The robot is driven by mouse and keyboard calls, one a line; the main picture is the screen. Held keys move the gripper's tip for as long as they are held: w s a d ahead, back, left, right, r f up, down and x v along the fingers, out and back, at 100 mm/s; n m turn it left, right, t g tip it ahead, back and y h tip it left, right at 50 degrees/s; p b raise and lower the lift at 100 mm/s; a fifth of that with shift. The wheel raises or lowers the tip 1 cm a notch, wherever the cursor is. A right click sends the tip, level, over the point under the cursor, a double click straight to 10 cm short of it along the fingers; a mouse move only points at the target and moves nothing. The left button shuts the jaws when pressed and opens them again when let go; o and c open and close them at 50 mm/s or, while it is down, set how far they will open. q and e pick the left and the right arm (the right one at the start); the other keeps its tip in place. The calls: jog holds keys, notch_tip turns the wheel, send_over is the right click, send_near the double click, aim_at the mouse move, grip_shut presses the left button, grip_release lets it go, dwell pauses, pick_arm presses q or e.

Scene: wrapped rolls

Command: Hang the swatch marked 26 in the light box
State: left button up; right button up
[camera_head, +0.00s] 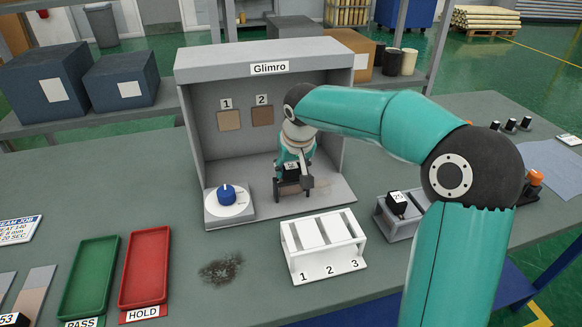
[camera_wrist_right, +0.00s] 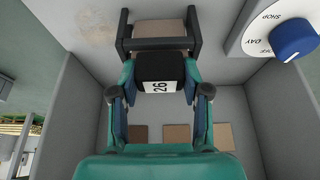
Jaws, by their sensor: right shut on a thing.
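My right gripper (camera_head: 293,186) is inside the grey light box (camera_head: 194,150) labelled Glimro, low over its floor and in front of the back wall. It is shut on the swatch marked 26 (camera_wrist_right: 160,86); its black block with a white label sits between the fingers in the right wrist view. A light brown face shows beyond the fingertips there. On the back wall hang a tan swatch (camera_head: 229,120) under 1 and a brown swatch (camera_head: 262,115) under 2. The wrist view shows a third brown square (camera_wrist_right: 140,133) beside them; my arm hides that spot in the head view. My left gripper is out of view.
A blue knob (camera_head: 227,194) on a white dial stands at the box's front left. A white rack (camera_head: 325,268) numbered 1 to 3 stands in front. A dark block (camera_head: 397,203) sits on a grey stand at right. Green (camera_head: 90,275) and red (camera_head: 146,268) trays lie left.

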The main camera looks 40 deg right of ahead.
jog(key=shift+f, duration=0.25)
jog(key=o, duration=1.2)
jog(key=shift+r, duration=0.1)
jog(key=v, duration=1.2)
